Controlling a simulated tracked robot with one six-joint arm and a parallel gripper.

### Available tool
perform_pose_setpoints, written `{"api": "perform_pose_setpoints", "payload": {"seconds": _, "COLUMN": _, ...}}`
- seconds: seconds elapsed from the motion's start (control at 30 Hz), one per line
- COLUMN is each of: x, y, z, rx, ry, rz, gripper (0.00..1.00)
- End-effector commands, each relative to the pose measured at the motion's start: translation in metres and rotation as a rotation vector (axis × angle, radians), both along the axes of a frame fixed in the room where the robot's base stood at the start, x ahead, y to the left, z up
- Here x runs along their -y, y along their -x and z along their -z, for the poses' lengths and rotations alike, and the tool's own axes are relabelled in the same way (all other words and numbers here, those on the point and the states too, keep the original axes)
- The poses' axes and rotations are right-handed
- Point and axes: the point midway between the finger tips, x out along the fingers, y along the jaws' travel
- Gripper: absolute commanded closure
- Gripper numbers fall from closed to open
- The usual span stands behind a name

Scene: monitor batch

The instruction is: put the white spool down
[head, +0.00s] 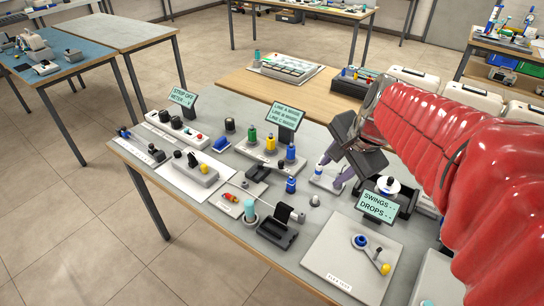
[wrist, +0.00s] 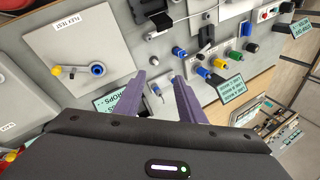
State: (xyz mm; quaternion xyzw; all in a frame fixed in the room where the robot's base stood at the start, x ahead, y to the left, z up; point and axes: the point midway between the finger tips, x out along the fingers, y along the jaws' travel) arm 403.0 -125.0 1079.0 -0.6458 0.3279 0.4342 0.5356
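My gripper (head: 331,174) is above the right half of the grey table, its purple fingers pointing down. In the wrist view, the fingers (wrist: 158,77) are spread apart with no spool held between them. A white round piece (head: 388,185), which may be the white spool, sits at a black tray (head: 407,203) right of the fingers. I cannot tell for sure that it is the spool. It cannot be made out in the wrist view.
The flex test board (head: 340,265) lies at the front right. A sign reading SWINGS and DROPS (head: 376,206) stands close to my gripper. Blue, yellow and green cylinders (head: 270,144) stand left of it. A black holder (head: 277,232) is nearer the front edge.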

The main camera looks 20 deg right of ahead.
Motion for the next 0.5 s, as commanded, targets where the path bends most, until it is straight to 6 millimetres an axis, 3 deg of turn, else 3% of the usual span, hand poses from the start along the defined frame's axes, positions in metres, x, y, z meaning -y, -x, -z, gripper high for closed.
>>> {"api": "perform_pose_setpoints", "payload": {"seconds": 0.2, "x": -0.043, "y": 0.023, "z": -0.007, "rx": 0.018, "ry": 0.150, "rz": -0.304, "gripper": 0.64}}
{"api": "perform_pose_setpoints", "payload": {"seconds": 0.5, "x": -0.088, "y": 0.059, "z": -0.010, "rx": 0.046, "ry": 0.356, "rz": -0.709, "gripper": 0.64}}
